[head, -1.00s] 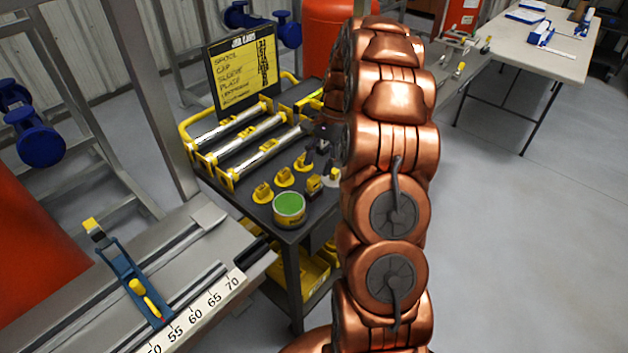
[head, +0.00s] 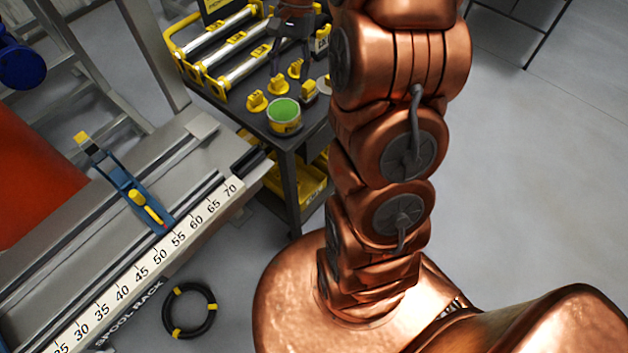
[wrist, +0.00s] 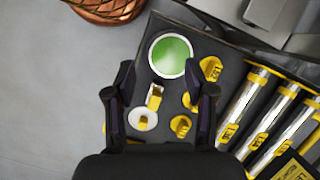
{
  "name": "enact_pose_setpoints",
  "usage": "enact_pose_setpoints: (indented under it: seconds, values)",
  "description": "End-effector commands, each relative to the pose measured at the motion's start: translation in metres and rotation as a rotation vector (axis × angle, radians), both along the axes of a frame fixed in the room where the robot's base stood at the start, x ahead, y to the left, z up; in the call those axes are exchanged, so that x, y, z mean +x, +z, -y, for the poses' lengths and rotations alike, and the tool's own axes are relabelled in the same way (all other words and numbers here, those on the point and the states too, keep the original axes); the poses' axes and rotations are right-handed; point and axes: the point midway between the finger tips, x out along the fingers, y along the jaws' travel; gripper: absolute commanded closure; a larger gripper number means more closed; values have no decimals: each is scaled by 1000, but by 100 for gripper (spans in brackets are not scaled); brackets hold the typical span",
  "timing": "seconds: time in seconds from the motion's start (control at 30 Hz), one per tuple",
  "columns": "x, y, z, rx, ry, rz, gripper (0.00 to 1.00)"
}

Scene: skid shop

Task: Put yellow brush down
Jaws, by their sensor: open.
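My gripper (head: 291,62) is open and points down over the dark top of the tool cart (head: 245,98). In the wrist view its two fingers (wrist: 158,82) stand apart with nothing held between them. A small yellow block with a pale end (wrist: 154,97), possibly the yellow brush, lies on the cart top below the gap; it also shows in the head view (head: 308,92). I cannot tell for sure that it is the brush. A pale disc with a yellow knob (wrist: 142,118) is close beside it.
A green-topped yellow can (head: 285,113) and several yellow caps (head: 256,101) stand close by on the cart. Silver tubes in yellow holders (head: 228,70) line its far side. A rack with a number scale (head: 160,256) is at left; a black hose ring (head: 190,310) lies on the floor.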

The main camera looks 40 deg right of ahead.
Motion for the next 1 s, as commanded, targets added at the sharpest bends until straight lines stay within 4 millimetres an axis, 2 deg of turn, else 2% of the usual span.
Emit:
enact_pose_setpoints:
  seconds: [0.03, 0.2, 0.5, 0.7, 0.9, 1.0]
  values:
    - [-10, 7, -14, -8, 50, 11, 46]
    - [-45, 19, -51, -29, 208, 38, 46]
    - [-120, 26, -100, -66, 482, 76, 46]
    - [-172, 23, -119, -92, 658, 101, 46]
    - [-223, 12, -128, -112, 820, 118, 46]
    - [-241, 8, -131, -122, 881, 130, 46]
